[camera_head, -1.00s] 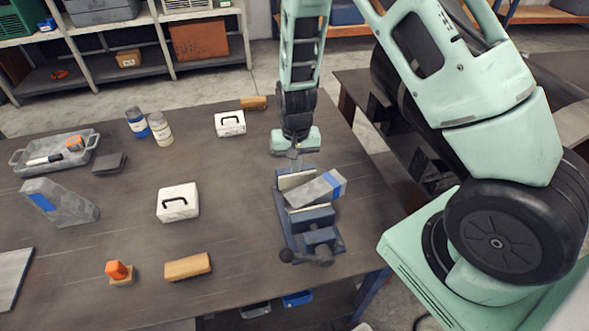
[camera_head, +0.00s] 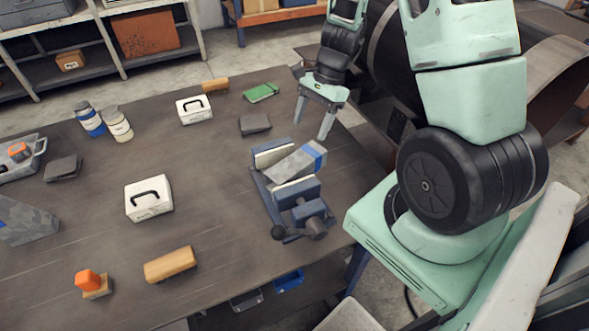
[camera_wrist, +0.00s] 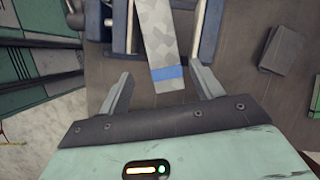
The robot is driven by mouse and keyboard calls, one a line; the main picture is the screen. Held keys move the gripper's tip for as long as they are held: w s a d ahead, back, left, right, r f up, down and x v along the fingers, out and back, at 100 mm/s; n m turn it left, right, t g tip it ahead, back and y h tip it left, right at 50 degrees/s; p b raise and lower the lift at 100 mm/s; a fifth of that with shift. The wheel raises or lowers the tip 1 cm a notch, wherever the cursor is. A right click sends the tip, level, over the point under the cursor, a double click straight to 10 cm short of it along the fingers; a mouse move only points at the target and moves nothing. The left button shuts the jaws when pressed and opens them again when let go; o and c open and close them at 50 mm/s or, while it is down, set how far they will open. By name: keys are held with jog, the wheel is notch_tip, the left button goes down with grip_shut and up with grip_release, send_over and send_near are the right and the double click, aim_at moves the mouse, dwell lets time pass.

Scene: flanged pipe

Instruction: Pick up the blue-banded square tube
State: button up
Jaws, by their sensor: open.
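The blue-banded square tube (camera_head: 290,166) is mottled grey with a blue band near its upper right end. It lies tilted across the jaws of a blue vise (camera_head: 272,205) in the head view. My gripper (camera_head: 311,128) is open and empty, just beyond the banded end, its fingers pointing down toward the table. In the wrist view the tube (camera_wrist: 160,35) points toward my gripper (camera_wrist: 161,74), with its banded end showing between the two spread fingers. I cannot tell how far above or below the fingers the tube is.
A dark grey block (camera_head: 255,123) and a green item (camera_head: 261,92) lie left of my gripper. White cases (camera_head: 148,198), two jars, a wooden block (camera_head: 170,264) and an orange-topped stamp stand further left. Another mottled grey piece (camera_head: 22,222) sits at the left edge.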

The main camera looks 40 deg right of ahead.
aim_at(298, 160)
jog(key=p+x, duration=0.1)
jog(key=x, duration=0.8)
jog(key=shift+p+x, duration=0.9)
jog(key=shift+x, duration=1.85)
jog(key=shift+w+d, duration=0.1)
jog(key=c, duration=1.1)
